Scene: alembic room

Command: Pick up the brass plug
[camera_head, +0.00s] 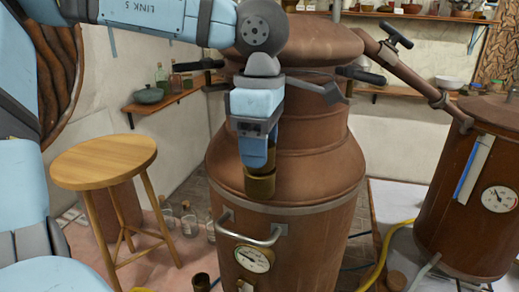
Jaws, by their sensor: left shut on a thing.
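My left gripper (257,158) comes down from above in front of the big copper still (330,165). It points downward and is shut on the brass plug (260,186), a short dark brass cylinder that shows below the fingers. The plug's upper part is hidden by the fingers. The plug overlaps the still's shoulder in the picture; I cannot tell whether it touches it. My right gripper is not in view.
A metal handle (249,231) and a round gauge (253,259) are on the still's front. A wooden stool (104,162) stands at the left, with several glass bottles on the floor beside it. A second copper vessel (467,200) with a gauge stands at the right, joined by a pipe.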

